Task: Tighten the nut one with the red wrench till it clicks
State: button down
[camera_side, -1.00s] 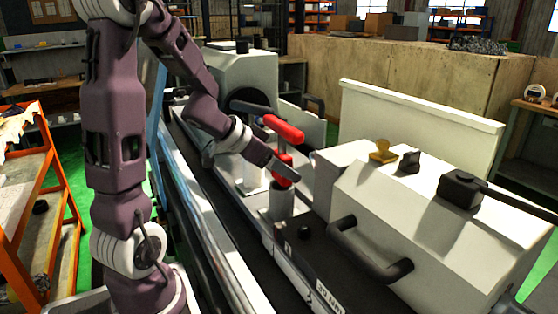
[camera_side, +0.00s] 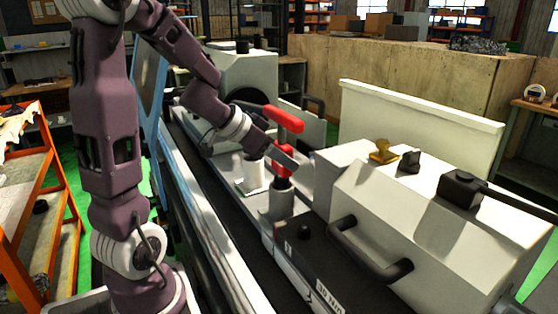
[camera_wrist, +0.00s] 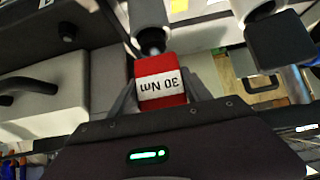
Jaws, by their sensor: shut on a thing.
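A grey cylinder with a dark end (camera_wrist: 150,38) lies directly beyond the block. I cannot make out nut one or whether the wrench touches it.
A white machine housing (camera_side: 430,220) with a black handle (camera_side: 370,252) stands to the right. A white post (camera_side: 250,175) is left of the grey post. A large white headstock (camera_side: 240,75) stands behind. An orange shelf (camera_side: 45,190) is at far left.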

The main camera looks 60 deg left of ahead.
aim_at(280, 127)
jog(key=shift+r, duration=3.6)
jog(key=shift+s, duration=0.1)
jog(key=s, duration=0.9)
jog(key=d, duration=1.3)
jog(key=shift+d, duration=0.2)
jog(key=shift+w, duration=0.1)
